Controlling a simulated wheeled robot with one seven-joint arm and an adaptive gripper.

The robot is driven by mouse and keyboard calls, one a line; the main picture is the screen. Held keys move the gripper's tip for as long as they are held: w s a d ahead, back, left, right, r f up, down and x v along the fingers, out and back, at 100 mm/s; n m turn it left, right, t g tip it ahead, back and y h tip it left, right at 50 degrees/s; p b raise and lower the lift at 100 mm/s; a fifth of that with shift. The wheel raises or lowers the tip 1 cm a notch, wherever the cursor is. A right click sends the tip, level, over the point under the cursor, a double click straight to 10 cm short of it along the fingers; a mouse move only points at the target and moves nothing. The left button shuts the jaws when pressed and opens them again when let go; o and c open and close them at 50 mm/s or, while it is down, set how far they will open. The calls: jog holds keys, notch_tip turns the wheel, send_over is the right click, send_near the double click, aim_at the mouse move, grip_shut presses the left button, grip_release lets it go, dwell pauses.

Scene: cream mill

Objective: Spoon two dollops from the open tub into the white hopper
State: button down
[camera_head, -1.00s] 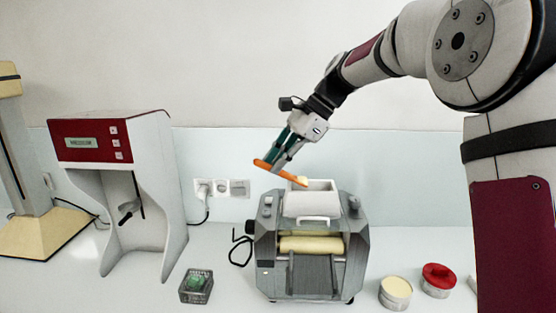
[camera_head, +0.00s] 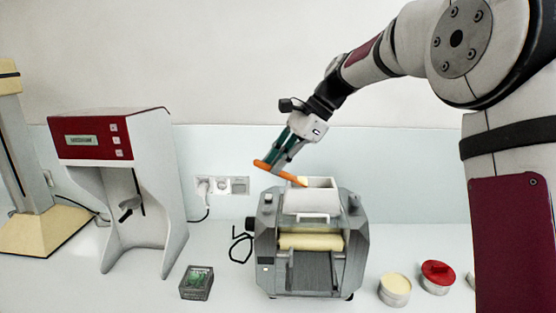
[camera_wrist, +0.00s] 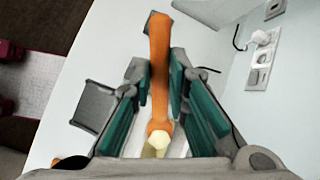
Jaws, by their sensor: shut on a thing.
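My gripper (camera_head: 276,160), with teal finger pads, is shut on an orange spoon (camera_head: 265,166). In the wrist view, the spoon (camera_wrist: 160,60) runs between the pads of my gripper (camera_wrist: 163,68). A pale cream dollop (camera_wrist: 158,139) shows at the spoon's lower end. In the head view, that end tilts down to the right, at the left part of the white hopper (camera_head: 312,203). I cannot tell whether it touches the hopper rim. The open tub (camera_head: 395,297), filled level with cream, stands on the counter right of the mill. The hopper's inside is mostly hidden.
The grey mill (camera_head: 357,240) with cream rollers carries the hopper. A red-lidded tub (camera_head: 438,274) stands beside the open tub. A small dark box (camera_head: 196,283) lies left of the mill. A red and white machine (camera_head: 150,200) stands further left. Wall sockets (camera_head: 222,186) are behind.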

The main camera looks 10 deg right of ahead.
jog(key=shift+s+a, duration=0.1)
jog(key=shift+a, duration=0.2)
dwell(1.0)
jog(key=shift+r, duration=3)
